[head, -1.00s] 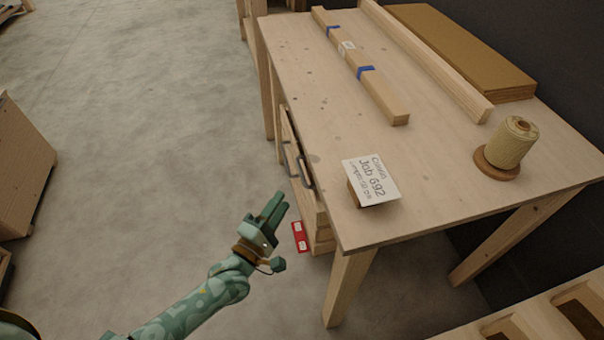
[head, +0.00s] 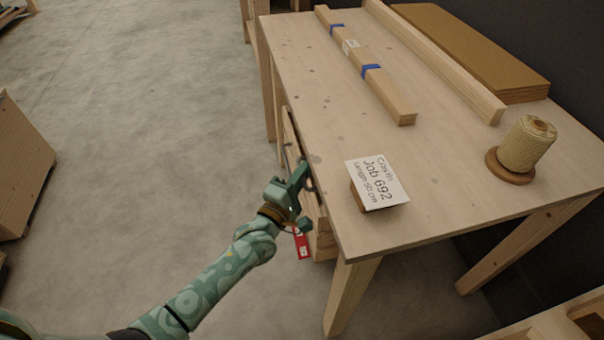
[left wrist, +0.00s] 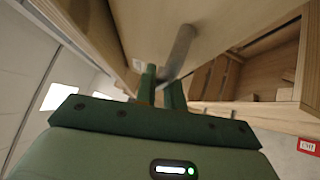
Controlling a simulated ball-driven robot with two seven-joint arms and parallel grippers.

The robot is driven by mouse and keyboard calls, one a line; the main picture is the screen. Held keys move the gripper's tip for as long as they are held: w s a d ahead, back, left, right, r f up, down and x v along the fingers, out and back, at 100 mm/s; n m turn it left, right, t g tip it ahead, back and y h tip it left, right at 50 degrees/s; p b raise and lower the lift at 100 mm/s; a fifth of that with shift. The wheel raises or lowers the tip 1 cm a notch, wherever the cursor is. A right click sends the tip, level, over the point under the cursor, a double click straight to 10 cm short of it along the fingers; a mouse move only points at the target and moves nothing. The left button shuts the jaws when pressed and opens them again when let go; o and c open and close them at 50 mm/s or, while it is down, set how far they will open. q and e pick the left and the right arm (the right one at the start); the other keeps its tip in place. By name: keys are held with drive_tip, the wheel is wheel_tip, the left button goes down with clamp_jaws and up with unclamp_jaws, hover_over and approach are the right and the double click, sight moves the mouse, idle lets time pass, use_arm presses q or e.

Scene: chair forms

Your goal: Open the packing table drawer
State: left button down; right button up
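The packing table (head: 300,80) has a wooden drawer (head: 318,205) under its left edge, with dark grey bar handles on the front. My left gripper (head: 300,178) is at the nearer handle (head: 311,184). In the left wrist view, the grey handle (left wrist: 181,48) runs down to the two green fingers (left wrist: 161,92), its lower end between or just behind their tips. The fingers are a little apart; I cannot tell whether they press on the handle. My right gripper is out of view.
On the tabletop are a job card (head: 377,183) on a small block, a twine spool (head: 526,146), a taped long bundle (head: 372,75), a wooden strip (head: 440,65) and brown boards (head: 470,50). A red label (head: 303,246) shows low by the drawer.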

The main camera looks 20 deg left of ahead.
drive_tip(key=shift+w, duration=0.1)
use_arm(q)
drive_tip(key=s+a+p, duration=0.2)
drive_tip(key=s+a, duration=0.5)
drive_tip(key=a, duration=0.4)
drive_tip(key=s+a+p, duration=0.2)
drive_tip(key=s+a, duration=0.6)
drive_tip(key=a, duration=0.3)
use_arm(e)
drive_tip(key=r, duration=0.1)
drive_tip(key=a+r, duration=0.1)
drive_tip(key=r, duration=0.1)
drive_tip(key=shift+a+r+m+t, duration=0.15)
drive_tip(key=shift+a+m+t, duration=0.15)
use_arm(q)
drive_tip(key=c, duration=1.5)
unclamp_jaws()
drive_tip(key=p+v, duration=0.2)
drive_tip(key=v, duration=1.4)
drive_tip(key=shift+s+p, duration=0.2)
drive_tip(key=shift+p, duration=0.15)
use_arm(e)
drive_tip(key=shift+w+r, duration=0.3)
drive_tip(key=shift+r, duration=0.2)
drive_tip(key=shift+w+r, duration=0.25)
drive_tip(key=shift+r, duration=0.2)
